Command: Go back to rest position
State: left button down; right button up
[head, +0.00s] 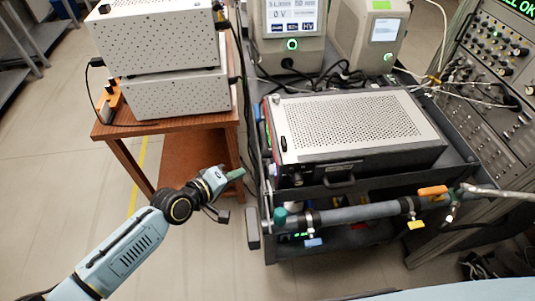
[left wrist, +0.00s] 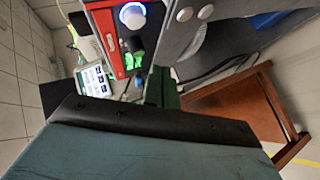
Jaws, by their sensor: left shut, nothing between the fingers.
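My left gripper (head: 233,174) is in the middle of the head view, at the end of my pale blue left arm. It is shut and empty, with its green fingertips over open floor between the wooden table and the dark cart. The fingertips look apart from both. In the left wrist view the gripper's dark body fills the lower part, with a bit of green finger (left wrist: 163,86) above it. My right gripper is not in view.
The wooden table (head: 170,127) with two stacked perforated white boxes (head: 165,60) stands to the left of the gripper. The cart (head: 400,180) with a perforated metal unit (head: 350,120) stands to its right. A horizontal pipe (head: 360,213) runs along the cart's front. Floor (head: 60,160) is clear at left.

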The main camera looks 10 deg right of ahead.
pick_arm(q)
jog(key=s+a+f+m+g+y, duration=0.15)
jog(key=s+a+f, duration=0.3)
jog(key=f, duration=0.45)
jog(key=s+a+f+y+b, duration=0.1)
jog(key=s+a+f+y, duration=0.25)
jog(key=a+f, duration=0.35)
jog(key=s+a+f+m+y, duration=0.15)
jog(key=s+a+f, duration=0.25)
jog(key=f, duration=0.6)
jog(key=s+a+f+m+g+y, duration=0.1)
jog(key=s+f, duration=0.3)
jog(key=s, duration=0.6)
jog(key=s+a+f+m+g+y, duration=0.1)
jog(key=s+a+f+g, duration=0.2)
jog(key=s, duration=0.8)
jog(key=s+a+f+m+g+y, duration=0.1)
jog(key=s+f, duration=0.4)
jog(key=s, duration=0.6)
jog(key=shift+a+f+m+g+b, duration=0.3)
jog(key=shift+a+f+g+b, duration=0.15)
jog(key=shift+a, duration=0.7)
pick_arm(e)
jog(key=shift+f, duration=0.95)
pick_arm(q)
jog(key=shift+y, duration=0.25)
